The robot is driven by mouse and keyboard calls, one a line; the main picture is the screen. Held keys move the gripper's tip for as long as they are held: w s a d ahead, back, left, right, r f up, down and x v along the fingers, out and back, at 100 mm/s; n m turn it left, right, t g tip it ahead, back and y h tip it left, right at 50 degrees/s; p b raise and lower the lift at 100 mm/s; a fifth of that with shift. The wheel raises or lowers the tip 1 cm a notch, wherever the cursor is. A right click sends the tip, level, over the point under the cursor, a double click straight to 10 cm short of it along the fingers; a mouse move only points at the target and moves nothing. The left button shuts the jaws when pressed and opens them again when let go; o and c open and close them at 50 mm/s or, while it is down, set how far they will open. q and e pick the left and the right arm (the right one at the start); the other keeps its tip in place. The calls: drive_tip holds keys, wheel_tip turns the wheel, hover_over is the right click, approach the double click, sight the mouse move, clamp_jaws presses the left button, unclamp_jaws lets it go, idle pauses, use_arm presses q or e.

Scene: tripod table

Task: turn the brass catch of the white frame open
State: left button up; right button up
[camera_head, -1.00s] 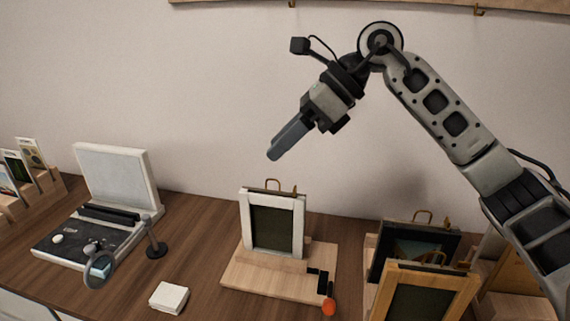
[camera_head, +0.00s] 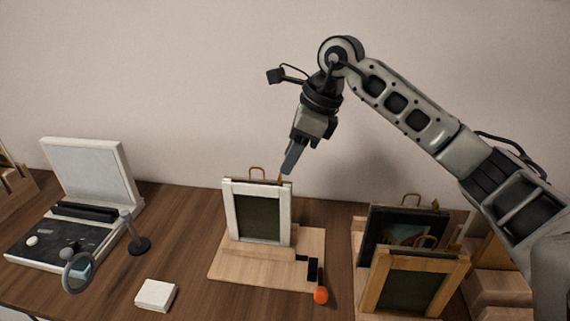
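The white frame (camera_head: 229,214) stands upright on a light wooden stand (camera_head: 240,268) in the middle of the table, with a dark panel inside it. A brass loop (camera_head: 257,170) rises from its top edge. A small brass piece, seemingly the catch (camera_head: 281,178), shows at the top right corner. My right gripper (camera_head: 288,168) points down just above that corner, its fingertips close to the brass piece. Whether they touch it, I cannot tell. The fingers show edge-on as one dark shape, so their opening is hidden. My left gripper is not in view.
A wooden frame (camera_head: 372,285) and a dark frame (camera_head: 376,222) stand at the right under my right arm. An orange knob (camera_head: 320,296) sits at the stand's front right. A white box (camera_head: 156,295), a magnifier (camera_head: 78,273) and an open light-grey case (camera_head: 90,170) are at the left.

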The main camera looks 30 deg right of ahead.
sight(280, 175)
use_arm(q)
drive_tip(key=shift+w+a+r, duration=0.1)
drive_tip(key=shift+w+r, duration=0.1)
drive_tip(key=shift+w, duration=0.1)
use_arm(e)
drive_tip(key=shift+x, duration=1.75)
clamp_jaws()
